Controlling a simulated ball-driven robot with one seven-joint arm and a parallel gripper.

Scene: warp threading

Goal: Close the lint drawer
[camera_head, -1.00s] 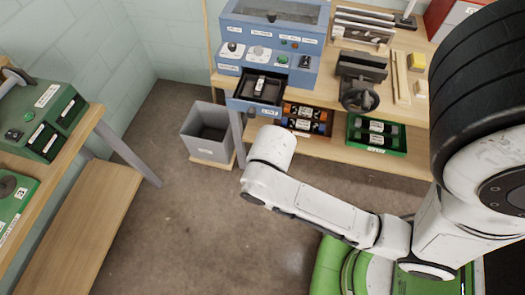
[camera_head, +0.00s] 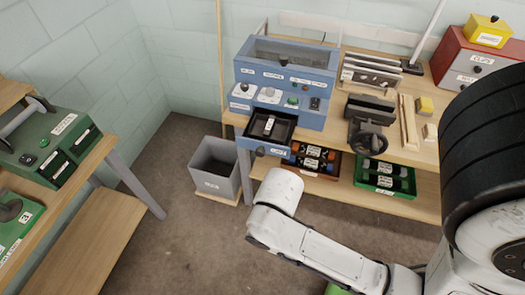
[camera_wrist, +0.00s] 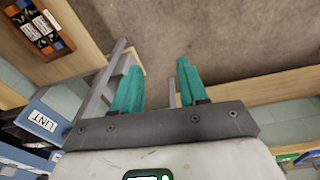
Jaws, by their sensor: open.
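The lint drawer (camera_head: 269,128) sticks out of the front of the blue machine (camera_head: 287,67), below its knobs. It is pulled out, and its black inside with a white-labelled item shows. Its blue front carries a LINT label. In the wrist view the blue LINT front (camera_wrist: 40,121) is at the left edge, left of my gripper (camera_wrist: 158,88). My gripper's teal fingers are apart with nothing between them, and they do not touch the drawer. In the head view my gripper cannot be made out; only my white arm shows.
A grey bin (camera_head: 215,166) stands on the floor left of the drawer, by the bench leg. A vise (camera_head: 368,120) sits on the bench to the right. The shelf below holds a tray of dark rolls (camera_head: 316,161) and a green tray (camera_head: 384,178). Open floor lies in front.

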